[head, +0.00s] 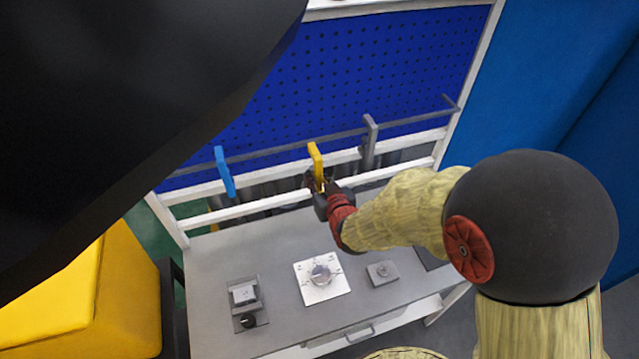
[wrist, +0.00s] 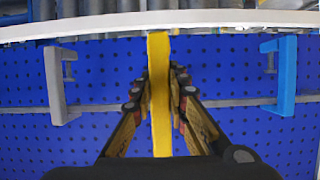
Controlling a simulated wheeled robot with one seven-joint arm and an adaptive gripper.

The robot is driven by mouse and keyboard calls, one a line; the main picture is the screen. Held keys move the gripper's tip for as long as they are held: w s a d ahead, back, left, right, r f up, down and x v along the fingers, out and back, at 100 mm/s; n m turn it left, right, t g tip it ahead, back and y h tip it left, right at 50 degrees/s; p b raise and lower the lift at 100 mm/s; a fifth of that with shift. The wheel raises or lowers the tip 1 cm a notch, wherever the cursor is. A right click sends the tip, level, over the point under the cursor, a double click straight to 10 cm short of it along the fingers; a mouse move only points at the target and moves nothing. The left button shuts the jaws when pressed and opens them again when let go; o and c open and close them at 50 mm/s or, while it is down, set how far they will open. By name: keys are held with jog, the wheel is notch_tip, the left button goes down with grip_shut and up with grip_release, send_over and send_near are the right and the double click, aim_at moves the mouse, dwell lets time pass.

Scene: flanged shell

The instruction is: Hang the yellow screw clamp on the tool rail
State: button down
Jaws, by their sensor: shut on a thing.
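The yellow screw clamp (head: 315,157) is upright in front of the grey tool rail (head: 270,151), between a blue clamp and a grey clamp. My gripper (head: 320,185) is shut on its lower part. In the wrist view the clamp (wrist: 159,80) shows as a yellow bar between the two fingers of my gripper (wrist: 160,92). The rail (wrist: 222,102) runs across behind it there. The clamp's top overlaps the rail in the head view; I cannot tell whether they touch. The clamp's screw is hidden.
The blue clamp (head: 224,171) hangs on the rail to the left, and the grey clamp (head: 369,142) to the right. A blue pegboard (head: 370,70) stands behind. The grey bench (head: 215,265) below holds several small fixtures, including a white plate (head: 335,287).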

aim_at(319, 176)
jog(key=w+a+f, duration=0.1)
jog(key=w+a, duration=0.1)
jog(key=w, duration=0.6)
jog(key=shift+w+a, duration=0.25)
jog(key=shift+w, duration=0.1)
dwell(0.4)
jog(key=shift+f, duration=0.1)
dwell(0.3)
jog(key=c, duration=1.7)
grip_release()
jog(key=shift+o, duration=0.2)
jog(key=shift+s+f, duration=0.1)
jog(key=shift+s, duration=0.1)
jog(key=v, duration=1.1)
jog(key=shift+s+d, duration=0.2)
jog(key=shift+s, duration=0.15)
